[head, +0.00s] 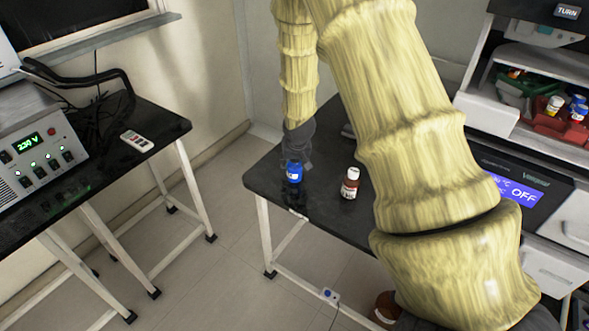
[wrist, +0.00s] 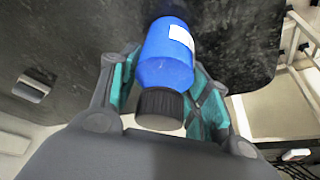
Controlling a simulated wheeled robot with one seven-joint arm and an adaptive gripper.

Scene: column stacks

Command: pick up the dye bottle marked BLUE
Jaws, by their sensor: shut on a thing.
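A blue bottle (head: 294,172) with a white label is at the left end of the black table in the head view. In the wrist view the blue bottle (wrist: 167,62) shows its black cap toward the camera, with part of a white label at its upper right. My gripper (head: 298,150) is shut on the blue bottle, its teal-lined fingers (wrist: 166,100) on both sides of it. The label's wording cannot be read. Whether the bottle touches the table top cannot be told.
A brown bottle (head: 350,183) with a white label stands to the right on the black table (head: 325,215). A shelf unit with bins of small bottles (head: 568,112) is at the right. Another black table (head: 150,165) with a power supply (head: 40,150) is at the left.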

